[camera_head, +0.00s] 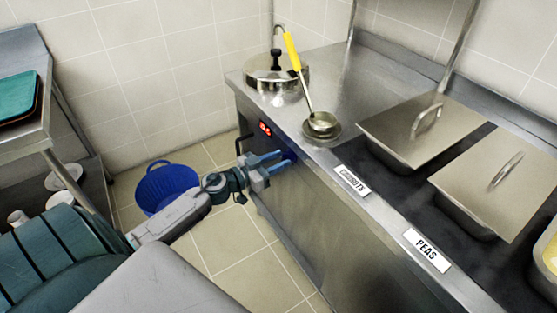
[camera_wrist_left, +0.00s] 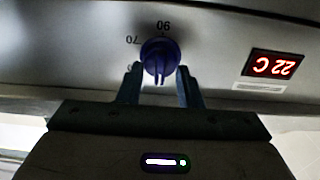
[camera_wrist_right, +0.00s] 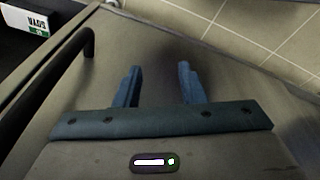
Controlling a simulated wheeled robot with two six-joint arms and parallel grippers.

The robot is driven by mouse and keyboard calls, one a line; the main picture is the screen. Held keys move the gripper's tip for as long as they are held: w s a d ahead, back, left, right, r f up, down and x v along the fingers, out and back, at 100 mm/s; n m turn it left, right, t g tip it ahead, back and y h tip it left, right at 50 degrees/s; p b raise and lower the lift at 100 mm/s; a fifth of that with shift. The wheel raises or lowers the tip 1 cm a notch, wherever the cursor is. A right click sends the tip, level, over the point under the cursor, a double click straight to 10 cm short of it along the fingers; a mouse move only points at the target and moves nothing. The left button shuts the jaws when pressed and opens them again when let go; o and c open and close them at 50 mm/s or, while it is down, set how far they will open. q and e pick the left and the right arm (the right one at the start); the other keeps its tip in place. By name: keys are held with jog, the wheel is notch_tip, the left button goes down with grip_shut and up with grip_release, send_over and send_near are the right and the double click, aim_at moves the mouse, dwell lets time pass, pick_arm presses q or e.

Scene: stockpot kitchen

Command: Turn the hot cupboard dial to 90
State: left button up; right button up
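The hot cupboard dial (camera_wrist_left: 160,55) is a round blue-purple knob on the steel front panel. It also shows in the head view (camera_head: 290,156). In the left wrist view, which is upside down, the 90 mark is above the dial and 70 at its upper left. My right gripper (camera_wrist_right: 160,75) is open and empty, outside the head view.
A red display (camera_wrist_left: 275,65) beside the dial reads 22 C. On the counter stand a lidded pot (camera_head: 268,75), a yellow-handled ladle (camera_head: 292,52) and lidded pans (camera_head: 420,132). A blue bucket (camera_head: 166,186) is on the floor. A dark bar handle (camera_wrist_right: 75,55) is left of my right gripper.

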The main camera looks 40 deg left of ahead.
pick_arm(q)
grip_shut()
